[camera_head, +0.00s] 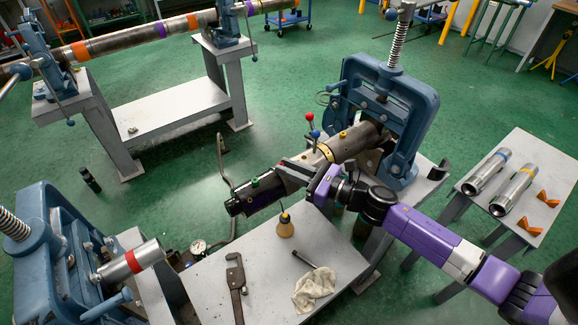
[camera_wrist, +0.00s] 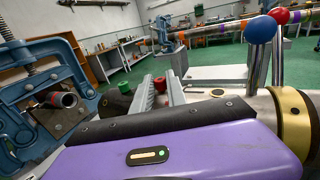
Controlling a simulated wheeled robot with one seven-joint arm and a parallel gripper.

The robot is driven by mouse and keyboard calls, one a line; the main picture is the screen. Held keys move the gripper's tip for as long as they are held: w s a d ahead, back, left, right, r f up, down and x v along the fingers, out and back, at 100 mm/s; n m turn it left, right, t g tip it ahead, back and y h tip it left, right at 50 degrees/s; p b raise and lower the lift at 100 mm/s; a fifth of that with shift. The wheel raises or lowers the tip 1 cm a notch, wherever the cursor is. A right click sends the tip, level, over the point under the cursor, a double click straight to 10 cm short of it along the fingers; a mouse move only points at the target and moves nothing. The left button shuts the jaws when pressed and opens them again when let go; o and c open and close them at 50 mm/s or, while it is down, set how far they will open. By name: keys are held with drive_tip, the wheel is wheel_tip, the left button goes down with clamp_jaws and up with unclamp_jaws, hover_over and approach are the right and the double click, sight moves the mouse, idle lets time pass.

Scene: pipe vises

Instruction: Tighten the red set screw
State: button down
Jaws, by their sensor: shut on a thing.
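The dark-ended pipe tool (camera_head: 240,203) lies slantwise, its grey body running into the upright blue pipe vise (camera_head: 427,110). A green screw (camera_head: 255,183) and a yellow screw (camera_head: 342,135) stand on it. The red set screw (camera_wrist: 181,87) shows at my fingertips in the wrist view, partly hidden by a finger; the green screw (camera_wrist: 125,88) is left of it. My gripper (camera_head: 281,168) reaches across the tool from the right, between the green and yellow screws. Its ribbed fingers (camera_wrist: 160,84) are close together and shut on the red set screw, though the contact is partly hidden.
Red-ball and blue-ball levers (camera_head: 314,134) stand close beside my gripper. A grey bench (camera_head: 225,285) holds a wrench, a cloth and a small brass-coloured tool. Another blue vise (camera_head: 35,240) stands at lower left. A side table (camera_head: 520,150) holds pipes.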

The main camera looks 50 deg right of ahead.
drive_tip(key=m+h, duration=0.1)
drive_tip(key=h, duration=0.1)
drive_tip(key=m+h+b, duration=0.1)
drive_tip(key=m+h, duration=0.2)
drive_tip(key=h, duration=0.2)
drive_tip(key=shift+a+m, duration=0.3)
drive_tip(key=shift+a, duration=0.1)
drive_tip(key=m+g+h, duration=0.1)
drive_tip(key=m+g+h+b, duration=0.1)
drive_tip(key=h, duration=0.1)
drive_tip(key=a+m+h+b, duration=0.1)
drive_tip(key=h, duration=0.1)
drive_tip(key=shift+w+m+g, duration=0.25)
drive_tip(key=shift+m+g, duration=0.05)
drive_tip(key=shift+g, duration=0.1)
drive_tip(key=m+g+h, duration=0.2)
drive_tip(key=h, duration=0.1)
drive_tip(key=m+g+h, duration=0.2)
drive_tip(key=shift+w+a+r+b, duration=0.2)
drive_tip(key=shift+w+a+b, duration=0.1)
drive_tip(key=shift+b, duration=0.1)
drive_tip(key=shift+w+m+g+h, duration=0.15)
drive_tip(key=shift+m+g+h, duration=0.95)
drive_tip(key=shift+g, duration=0.6)
drive_tip(key=shift+f+m+g, duration=0.1)
drive_tip(key=shift+m+g, duration=0.2)
drive_tip(key=c, duration=1.3)
unclamp_jaws()
